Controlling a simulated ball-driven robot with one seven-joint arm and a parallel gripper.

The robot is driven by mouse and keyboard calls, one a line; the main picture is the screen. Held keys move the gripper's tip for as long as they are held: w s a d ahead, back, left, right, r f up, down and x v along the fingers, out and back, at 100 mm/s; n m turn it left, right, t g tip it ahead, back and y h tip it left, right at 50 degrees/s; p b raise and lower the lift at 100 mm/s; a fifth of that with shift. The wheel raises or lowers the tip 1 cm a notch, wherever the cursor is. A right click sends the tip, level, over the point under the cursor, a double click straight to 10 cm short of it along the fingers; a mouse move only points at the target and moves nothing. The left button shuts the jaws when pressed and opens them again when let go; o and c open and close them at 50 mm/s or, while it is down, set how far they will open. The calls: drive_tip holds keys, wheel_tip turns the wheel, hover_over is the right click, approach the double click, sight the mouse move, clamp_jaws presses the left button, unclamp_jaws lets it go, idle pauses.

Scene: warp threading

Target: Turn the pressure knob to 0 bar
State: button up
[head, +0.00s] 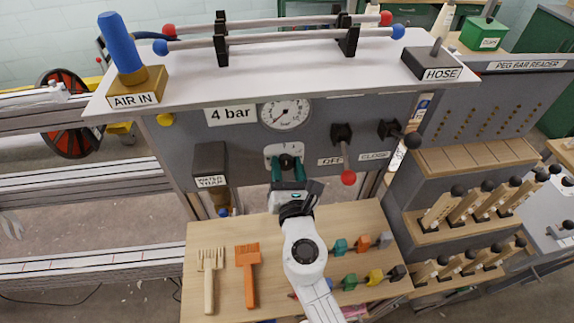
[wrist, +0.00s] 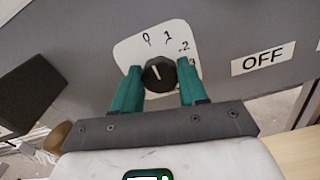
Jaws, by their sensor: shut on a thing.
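The black pressure knob (wrist: 159,75) sits on a white dial plate (wrist: 124,52) marked 0, 1, 2 and 3. Its white pointer line tilts up and slightly left, roughly toward the 0 mark. My gripper (wrist: 160,69) has one teal finger on each side of the knob and is shut on it. In the head view my gripper (head: 288,170) reaches the dial from below, and the knob (head: 286,160) is partly hidden by the fingers. The round pressure gauge (head: 286,112) is above the dial; its needle seems to point lower left. A sign (head: 231,113) reads 4 bar.
A dark water trap box (head: 210,161) hangs at left. Below lies a wooden table (head: 225,300) with brushes and coloured pieces.

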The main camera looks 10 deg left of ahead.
drive_tip(key=shift+f, duration=0.2)
idle(0.3)
drive_tip(key=o, duration=1.1)
drive_tip(key=shift+r, duration=0.15)
drive_tip(key=shift+c, duration=0.2)
drive_tip(key=v, duration=1)
drive_tip(key=shift+s, duration=0.4)
